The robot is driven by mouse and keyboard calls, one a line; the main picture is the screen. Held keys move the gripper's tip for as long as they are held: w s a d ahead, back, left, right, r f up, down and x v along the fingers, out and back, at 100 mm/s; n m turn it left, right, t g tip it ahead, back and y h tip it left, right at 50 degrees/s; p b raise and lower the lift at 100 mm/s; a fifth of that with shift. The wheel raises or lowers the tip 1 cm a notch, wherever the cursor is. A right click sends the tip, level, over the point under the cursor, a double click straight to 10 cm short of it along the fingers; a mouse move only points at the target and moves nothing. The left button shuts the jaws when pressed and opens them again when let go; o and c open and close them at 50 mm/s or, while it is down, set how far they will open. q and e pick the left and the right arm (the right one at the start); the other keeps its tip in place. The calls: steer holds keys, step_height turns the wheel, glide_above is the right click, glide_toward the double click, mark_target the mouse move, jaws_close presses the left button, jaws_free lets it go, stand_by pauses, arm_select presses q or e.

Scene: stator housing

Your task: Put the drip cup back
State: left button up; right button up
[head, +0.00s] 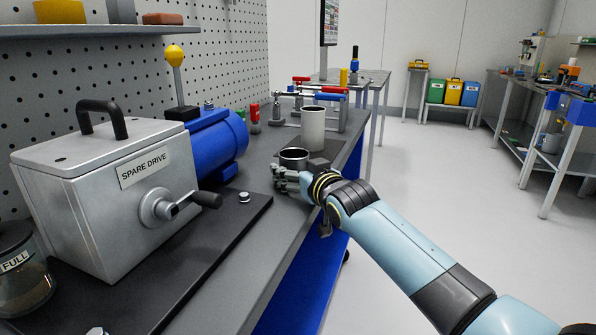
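A small dark round cup (293,154), which looks like the drip cup, is near the front edge of the grey bench (262,224). Its open rim faces up and it appears upright. My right gripper (281,179) reaches in from the right, with its fingers just in front of and below the cup. The fingers overlap the cup's lower part, so I cannot tell whether they touch or hold it. My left gripper is not in view.
A pale grey cylinder (313,128) stands just behind the cup. The spare drive box (105,195) with its crank and the blue motor (217,143) stand at left. A jar marked FULL (20,275) is at lower left. Red and blue clamps stand farther back.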

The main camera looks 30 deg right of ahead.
steer(key=shift+f, duration=0.15)
steer(key=shift+r, duration=0.3)
steer(key=s+r+p, duration=0.1)
steer(key=s, duration=1.1)
steer(key=shift+a+r, duration=0.35)
steer(key=shift+a, duration=0.05)
